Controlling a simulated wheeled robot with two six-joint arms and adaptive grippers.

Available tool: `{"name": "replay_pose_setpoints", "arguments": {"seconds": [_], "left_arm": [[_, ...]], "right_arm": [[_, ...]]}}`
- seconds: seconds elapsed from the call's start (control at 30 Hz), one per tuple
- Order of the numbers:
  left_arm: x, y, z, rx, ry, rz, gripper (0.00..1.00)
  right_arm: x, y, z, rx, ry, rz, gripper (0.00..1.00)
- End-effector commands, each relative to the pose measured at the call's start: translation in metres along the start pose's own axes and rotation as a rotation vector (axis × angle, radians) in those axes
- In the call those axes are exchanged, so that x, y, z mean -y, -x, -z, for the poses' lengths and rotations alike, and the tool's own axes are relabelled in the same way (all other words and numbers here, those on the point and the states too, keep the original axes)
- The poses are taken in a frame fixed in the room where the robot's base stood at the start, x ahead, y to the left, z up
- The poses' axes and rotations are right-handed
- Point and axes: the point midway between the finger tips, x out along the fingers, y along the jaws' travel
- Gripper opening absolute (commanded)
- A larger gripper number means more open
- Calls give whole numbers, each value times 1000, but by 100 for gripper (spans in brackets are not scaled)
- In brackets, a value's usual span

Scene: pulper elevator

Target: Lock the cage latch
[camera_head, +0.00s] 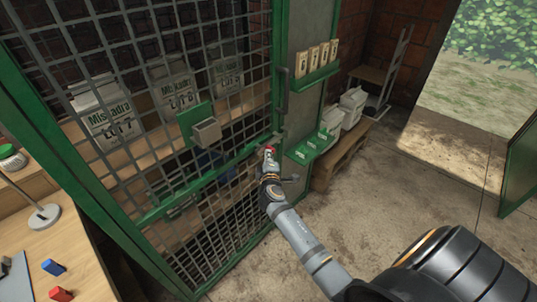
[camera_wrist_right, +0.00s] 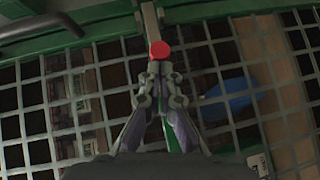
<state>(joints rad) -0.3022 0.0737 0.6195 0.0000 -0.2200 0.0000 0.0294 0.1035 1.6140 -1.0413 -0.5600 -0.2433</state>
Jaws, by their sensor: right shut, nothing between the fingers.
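The cage latch (camera_wrist_right: 151,20) is a grey metal bar with a round red knob (camera_wrist_right: 160,50) at its near end. In the head view the red knob (camera_head: 269,150) shows at the right edge of the green-framed mesh cage door (camera_head: 160,211). My right gripper (camera_wrist_right: 160,72) is shut and empty, its fingertips right at the knob and partly in front of it. I cannot tell whether they touch it. In the head view my right gripper (camera_head: 270,163) reaches the latch from below right. My left gripper is not in view.
A grey box on a green plate (camera_head: 206,132) sits on the mesh. A green post (camera_head: 283,60) with a grey handle stands right of the door. A wooden bench (camera_head: 60,250) is at left.

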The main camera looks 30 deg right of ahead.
Motion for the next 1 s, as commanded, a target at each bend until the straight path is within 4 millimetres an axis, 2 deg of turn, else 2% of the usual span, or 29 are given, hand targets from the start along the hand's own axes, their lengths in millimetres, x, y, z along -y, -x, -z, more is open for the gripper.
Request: {"name": "replay_pose_setpoints", "arguments": {"seconds": [0.33,0.7,1.0], "left_arm": [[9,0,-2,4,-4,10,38],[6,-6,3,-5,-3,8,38],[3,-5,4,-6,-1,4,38]], "right_arm": [[0,0,0,0,0,0,0],[-11,-36,-37,2,1,-1,0],[-12,-37,-38,3,2,-1,0]]}}
